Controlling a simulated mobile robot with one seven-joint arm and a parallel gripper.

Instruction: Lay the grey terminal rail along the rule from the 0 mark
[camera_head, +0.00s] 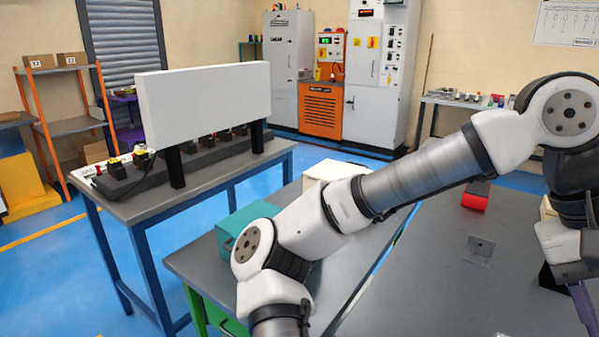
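My arm reaches across the picture from the bottom centre to the right edge, where its end bends down over the grey tabletop (440,285). My gripper (566,282) is only partly in view at the lower right, cut off by the frame edge. A dark part and a slim purple-grey part show there; I cannot tell whether they are fingers or something held. I cannot clearly make out the grey terminal rail. A thin pale strip (374,268) runs along the tabletop's left edge; I cannot tell whether it is the rule, and no 0 mark is readable.
A red block (476,196) and small metal plate (480,250) lie on the tabletop. A teal box (246,226) and white box (338,170) stand left, partly behind my arm. A table with a white panel (207,100) stands farther left. The tabletop's front middle is clear.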

